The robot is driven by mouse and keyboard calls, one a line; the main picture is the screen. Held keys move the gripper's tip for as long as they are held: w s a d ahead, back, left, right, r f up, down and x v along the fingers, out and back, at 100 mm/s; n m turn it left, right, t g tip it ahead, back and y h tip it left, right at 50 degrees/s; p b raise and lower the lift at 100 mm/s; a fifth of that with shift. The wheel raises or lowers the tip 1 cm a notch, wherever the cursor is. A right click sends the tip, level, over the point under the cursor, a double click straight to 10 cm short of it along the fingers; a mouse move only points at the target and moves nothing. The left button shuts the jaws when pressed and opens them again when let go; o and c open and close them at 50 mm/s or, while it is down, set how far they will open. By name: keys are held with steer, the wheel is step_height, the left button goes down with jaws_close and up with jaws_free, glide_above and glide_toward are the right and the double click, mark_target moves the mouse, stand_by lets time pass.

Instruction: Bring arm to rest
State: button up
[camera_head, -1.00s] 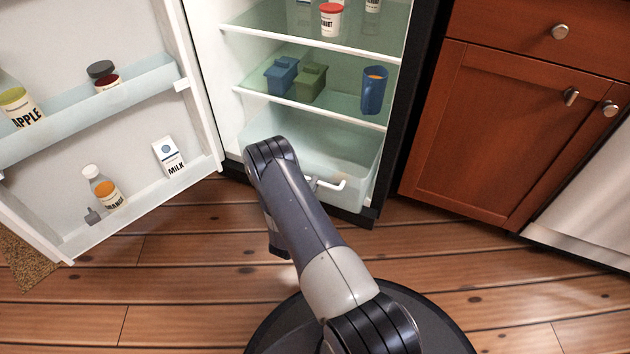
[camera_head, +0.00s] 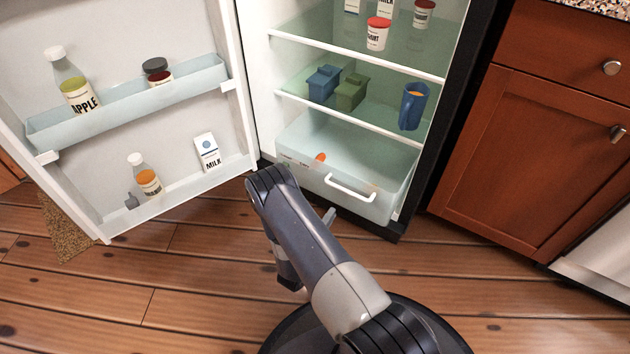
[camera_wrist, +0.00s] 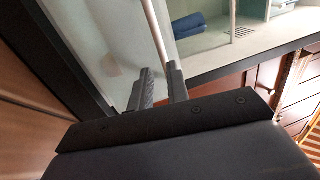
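My arm reaches forward from my base toward the open fridge, bent at the elbow, with its forearm low over the wooden floor. My gripper (camera_head: 329,216) is mostly hidden behind the arm in the head view; only a small grey part shows beside it, below the drawer. In the wrist view my gripper (camera_wrist: 158,84) has its two dark fingers apart, with nothing clearly held between them. A pale rod (camera_wrist: 154,30) runs beyond the fingers; I cannot tell whether it touches them. The clear fridge drawer (camera_head: 390,195) has a white handle (camera_head: 350,188), apart from the arm in the head view.
The fridge door (camera_head: 120,30) stands open at left, with an apple bottle (camera_head: 75,88), a milk carton (camera_head: 207,152) and an orange bottle (camera_head: 147,178). Wooden cabinets (camera_head: 540,150) stand at right. Floor at front left is clear.

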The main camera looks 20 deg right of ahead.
mark_target(346, 190)
steer(key=b+x, duration=0.3)
steer(key=x, duration=0.7)
steer(key=shift+w+d, duration=0.15)
steer(key=shift+d, duration=0.1)
steer(key=shift+s+a+r, duration=0.1)
steer(key=shift+s+a, duration=0.5)
steer(key=shift+a, duration=0.25)
